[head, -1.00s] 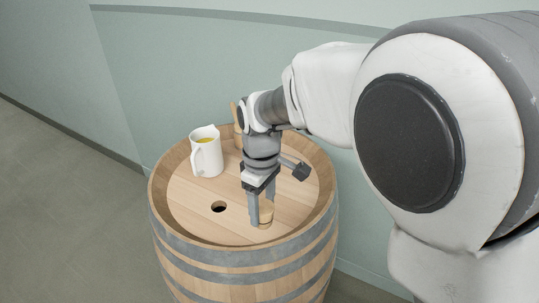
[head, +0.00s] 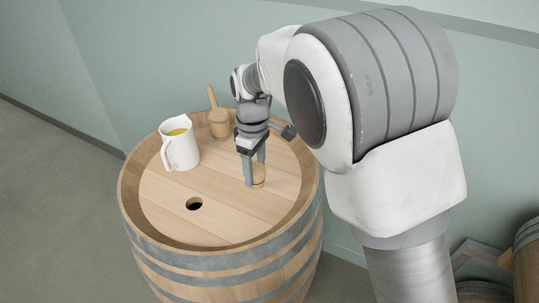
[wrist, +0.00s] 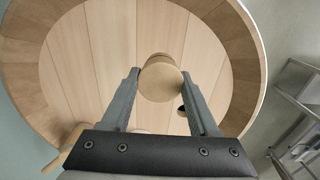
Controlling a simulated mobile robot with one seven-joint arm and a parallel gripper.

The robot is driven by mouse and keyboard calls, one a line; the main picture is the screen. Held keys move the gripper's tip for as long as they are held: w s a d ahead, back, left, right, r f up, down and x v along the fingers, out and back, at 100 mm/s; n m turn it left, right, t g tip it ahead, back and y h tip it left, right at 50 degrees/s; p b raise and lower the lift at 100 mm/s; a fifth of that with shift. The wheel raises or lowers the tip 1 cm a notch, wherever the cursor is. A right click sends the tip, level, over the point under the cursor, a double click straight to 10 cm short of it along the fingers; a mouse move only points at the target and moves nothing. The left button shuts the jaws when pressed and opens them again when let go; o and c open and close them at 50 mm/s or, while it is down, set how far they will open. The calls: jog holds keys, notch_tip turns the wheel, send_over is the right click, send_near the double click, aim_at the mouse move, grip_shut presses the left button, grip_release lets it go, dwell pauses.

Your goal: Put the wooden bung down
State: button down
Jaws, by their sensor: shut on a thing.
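The wooden bung (head: 259,176) is a short, pale, round plug over the right part of the barrel head (head: 225,222). My gripper (head: 254,181) points down and is shut on it. In the wrist view the bung (wrist: 160,82) sits between the two fingertips. I cannot tell whether its underside touches the boards or hangs just above them. The dark bung hole (head: 194,204) lies open in the barrel head, to the left and nearer the front. In the wrist view it is partly hidden behind a finger.
A white jug (head: 180,148) with yellow liquid stands at the back left of the barrel head. A wooden mallet (head: 218,122) stands at the back by the raised rim. The boards around the bung are clear. More barrels (head: 526,262) and a rack are at the lower right.

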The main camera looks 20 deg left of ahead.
jog(key=w+f, duration=0.1)
jog(key=w, duration=0.1)
jog(key=w+f, duration=0.1)
jog(key=w+a+f, duration=0.1)
jog(key=w, duration=0.1)
jog(key=shift+w+f, duration=0.2)
jog(key=shift+w, duration=0.15)
jog(key=shift+f, duration=2)
jog(key=shift+f, duration=0.1)
jog(key=shift+c, duration=0.7)
grip_release()
notch_tip(320, 180, up, 12)
jog(key=shift+p, duration=0.4)
